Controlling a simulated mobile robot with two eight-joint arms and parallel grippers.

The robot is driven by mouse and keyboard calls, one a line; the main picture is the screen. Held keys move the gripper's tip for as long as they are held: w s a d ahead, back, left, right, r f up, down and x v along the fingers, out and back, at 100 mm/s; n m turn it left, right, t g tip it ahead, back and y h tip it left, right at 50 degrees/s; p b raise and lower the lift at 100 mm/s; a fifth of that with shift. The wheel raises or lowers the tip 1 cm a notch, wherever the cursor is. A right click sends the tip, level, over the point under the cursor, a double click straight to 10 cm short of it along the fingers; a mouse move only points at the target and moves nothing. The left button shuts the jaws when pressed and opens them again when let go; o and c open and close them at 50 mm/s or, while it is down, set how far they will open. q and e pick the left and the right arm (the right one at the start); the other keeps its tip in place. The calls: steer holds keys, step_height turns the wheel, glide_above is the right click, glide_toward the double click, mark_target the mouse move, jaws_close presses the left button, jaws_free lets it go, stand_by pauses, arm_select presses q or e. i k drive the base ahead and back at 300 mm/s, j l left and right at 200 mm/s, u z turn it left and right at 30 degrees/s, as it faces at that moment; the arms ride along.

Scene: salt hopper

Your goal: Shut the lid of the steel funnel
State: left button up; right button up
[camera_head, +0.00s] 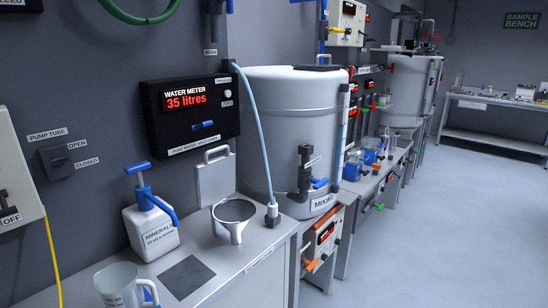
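The steel funnel (233,212) stands on the grey bench (262,252), its round mouth facing up and uncovered. Just behind it, to the left, a flat pale grey panel (216,181) with a loop handle on top stands upright near the wall. It looks like a raised lid, but I cannot tell whether a hinge joins it to the funnel. Neither of my grippers shows in this view.
Left of the funnel are a white minerals bottle (150,229) with a blue pump and a clear jug (118,285). A pale blue hose (262,145) comes down right of the funnel. The mixing tank (292,100) stands behind. A dark square (187,277) marks the bench front.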

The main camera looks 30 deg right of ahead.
mark_target(215, 178)
steer(key=z, duration=0.7)
